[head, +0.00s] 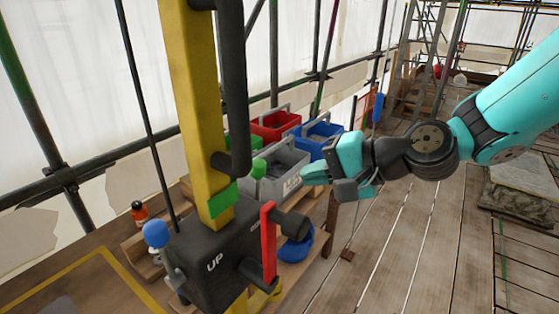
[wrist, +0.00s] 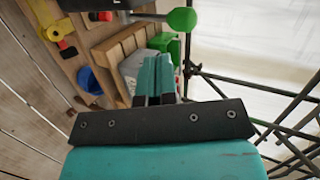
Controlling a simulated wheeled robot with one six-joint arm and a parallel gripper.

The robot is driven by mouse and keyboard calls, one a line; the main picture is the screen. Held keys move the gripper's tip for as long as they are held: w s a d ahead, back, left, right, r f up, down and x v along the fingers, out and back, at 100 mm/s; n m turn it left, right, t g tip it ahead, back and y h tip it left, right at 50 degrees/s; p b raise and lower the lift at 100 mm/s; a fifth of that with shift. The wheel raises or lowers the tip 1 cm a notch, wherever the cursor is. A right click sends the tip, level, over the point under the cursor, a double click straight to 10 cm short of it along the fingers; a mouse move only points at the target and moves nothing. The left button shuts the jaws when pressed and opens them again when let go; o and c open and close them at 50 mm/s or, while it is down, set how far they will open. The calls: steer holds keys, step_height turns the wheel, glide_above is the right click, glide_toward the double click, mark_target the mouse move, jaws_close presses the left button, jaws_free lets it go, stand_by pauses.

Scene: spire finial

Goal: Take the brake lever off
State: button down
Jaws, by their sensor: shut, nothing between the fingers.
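A black winch box (head: 215,262) marked "UP" stands at the foot of a yellow post (head: 195,100). A lever with a green ball knob (head: 258,167) shows beside the post; the knob also shows at the top of the wrist view (wrist: 182,20), on a grey rod. A blue-knobbed lever (head: 156,233) stands at the box's left, and a red upright bar (head: 268,242) on its right side. No label shows which one is the brake lever. My gripper (head: 308,174) is shut and empty, right of the green knob and apart from it. Its closed fingers show in the wrist view (wrist: 155,80).
Red (head: 275,124), blue (head: 318,138) and grey (head: 275,180) crates stand behind the box. A blue cap (head: 297,246) and an orange bottle (head: 140,212) sit on the wooden bench. Dark scaffold poles stand around. Plank floor at right is mostly clear.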

mark_target(265, 164)
steer(key=w+a+p, duration=0.1)
steer(key=a, duration=0.1)
steer(key=w+a+p, duration=0.1)
steer(key=a, duration=0.1)
steer(key=w+a+f+p, duration=0.1)
steer(key=a, duration=0.1)
steer(key=shift+w+a+r, duration=0.3)
steer(key=shift+w+a, duration=0.05)
steer(key=shift+a, duration=0.25)
steer(key=shift+w+a+r, duration=0.1)
steer(key=shift+w+r, duration=0.05)
